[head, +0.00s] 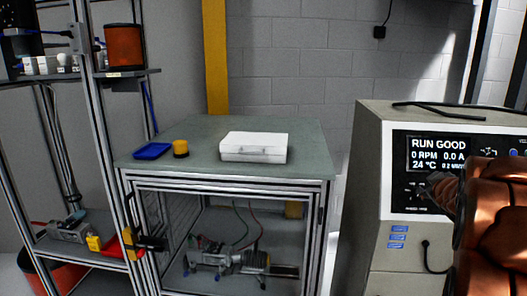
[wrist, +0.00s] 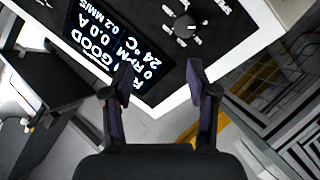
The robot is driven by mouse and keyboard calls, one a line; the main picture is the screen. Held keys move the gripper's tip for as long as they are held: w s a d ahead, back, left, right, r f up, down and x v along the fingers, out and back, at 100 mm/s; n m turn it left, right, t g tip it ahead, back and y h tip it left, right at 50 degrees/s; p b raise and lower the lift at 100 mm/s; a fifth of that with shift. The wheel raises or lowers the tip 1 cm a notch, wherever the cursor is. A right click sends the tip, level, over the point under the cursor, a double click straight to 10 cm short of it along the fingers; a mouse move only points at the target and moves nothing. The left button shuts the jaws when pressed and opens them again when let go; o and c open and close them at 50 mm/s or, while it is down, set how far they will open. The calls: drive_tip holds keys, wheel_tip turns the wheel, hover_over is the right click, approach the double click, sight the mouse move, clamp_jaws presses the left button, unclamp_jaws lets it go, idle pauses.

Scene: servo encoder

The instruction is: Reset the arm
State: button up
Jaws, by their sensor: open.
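My gripper (wrist: 160,80) is open and empty in the wrist view, its two dark fingers spread apart. Ahead of it is the test machine's control panel, with a black knob (wrist: 184,27) beyond the fingertips and apart from them. The screen (wrist: 108,42) shows tilted at the left finger. In the head view the machine (head: 372,150) stands at the right, and its screen (head: 437,154) reads RUN GOOD, 0 RPM, 0.0 A, 24 °C. My copper-coloured arm covers the panel's lower right in that view, and the gripper's fingers are not clear there.
A bench (head: 215,135) at the centre holds a white case (head: 254,148), a blue tray (head: 153,151) and a yellow roll (head: 181,149). A caged motor rig (head: 235,260) sits below. A metal-framed rack (head: 95,110) stands left. A narrow gap separates bench and machine.

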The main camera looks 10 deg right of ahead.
drive_tip(key=s+a+f+m+g+y, duration=0.1)
drive_tip(key=s+a+f+g, duration=0.3)
drive_tip(key=a, duration=0.4)
drive_tip(key=s+a+f+m+g+y, duration=0.1)
drive_tip(key=s+a+f+m+y, duration=0.1)
drive_tip(key=s+a+f, duration=0.5)
drive_tip(key=s+a+f+m+g+y, duration=0.1)
drive_tip(key=s+a+f+g, duration=0.2)
drive_tip(key=a, duration=0.6)
drive_tip(key=s+a+f+g+y, duration=0.2)
drive_tip(key=s+a, duration=0.6)
drive_tip(key=s, duration=0.1)
drive_tip(key=s+a+f+n+g+y, duration=0.1)
drive_tip(key=s+a+g+y, duration=0.1)
drive_tip(key=s+a, duration=0.7)
drive_tip(key=shift+s+f+n+g, duration=0.3)
drive_tip(key=shift+f+g, duration=0.1)
drive_tip(key=shift+g, duration=0.4)
